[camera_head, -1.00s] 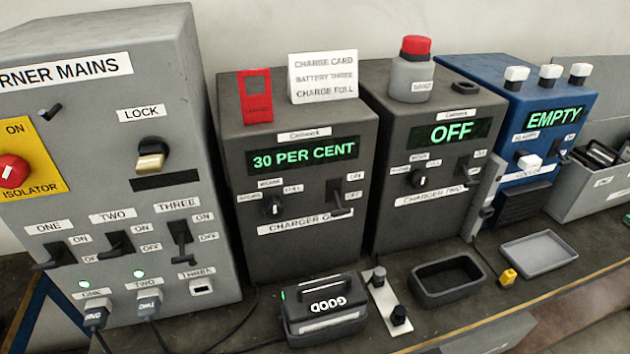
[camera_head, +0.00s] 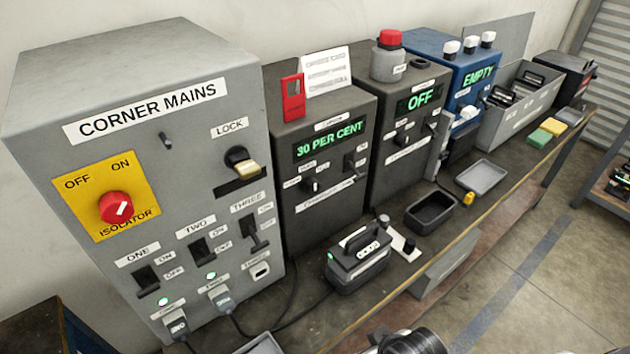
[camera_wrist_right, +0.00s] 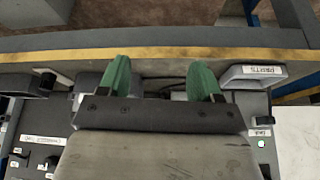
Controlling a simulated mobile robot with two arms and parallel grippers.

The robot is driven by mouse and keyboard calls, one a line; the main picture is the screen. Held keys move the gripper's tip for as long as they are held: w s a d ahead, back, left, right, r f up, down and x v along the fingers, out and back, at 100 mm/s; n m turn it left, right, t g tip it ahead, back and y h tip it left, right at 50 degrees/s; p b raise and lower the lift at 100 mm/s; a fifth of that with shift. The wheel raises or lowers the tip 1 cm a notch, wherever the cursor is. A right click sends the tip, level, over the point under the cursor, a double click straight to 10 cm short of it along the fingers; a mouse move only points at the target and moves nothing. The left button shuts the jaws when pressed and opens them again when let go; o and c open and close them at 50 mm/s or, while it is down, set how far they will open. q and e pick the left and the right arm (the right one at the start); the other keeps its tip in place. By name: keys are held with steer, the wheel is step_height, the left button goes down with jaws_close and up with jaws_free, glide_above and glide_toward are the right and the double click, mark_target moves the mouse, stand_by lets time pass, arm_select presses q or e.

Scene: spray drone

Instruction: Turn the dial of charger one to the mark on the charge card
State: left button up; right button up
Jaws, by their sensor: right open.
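Charger one (camera_head: 330,150) is a dark box beside the grey mains cabinet, and its display (camera_head: 330,137) reads 30 PER CENT in green. Its small black dial (camera_head: 312,185) with a white pointer sits below the display; the labels around it are too small to read. The white charge card (camera_head: 325,72) stands on top of the charger; its print is blurred now. My right gripper (camera_wrist_right: 160,80) is open and empty, its green fingertips apart above the bench front edge in the right wrist view. A dark charger panel (camera_wrist_right: 30,155) shows at lower left there. My left gripper is out of view.
The corner mains cabinet (camera_head: 150,130) stands left of charger one. A battery (camera_head: 357,260), a black tray (camera_head: 430,210) and a grey tray (camera_head: 481,176) lie in front. A PARTS tray (camera_wrist_right: 252,72) lies near the bench edge.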

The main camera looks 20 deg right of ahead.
steer(key=w+a+r+t+y, duration=0.2)
steer(key=w+r+t+y, duration=0.2)
steer(key=w+r+t, duration=0.55)
steer(key=m+t+y, duration=0.1)
steer(key=t, duration=0.2)
glide_toward(315, 189)
steer(key=p+x, duration=0.2)
steer(key=x, duration=0.8)
steer(key=shift+w, duration=0.2)
steer(key=c, duration=0.9)
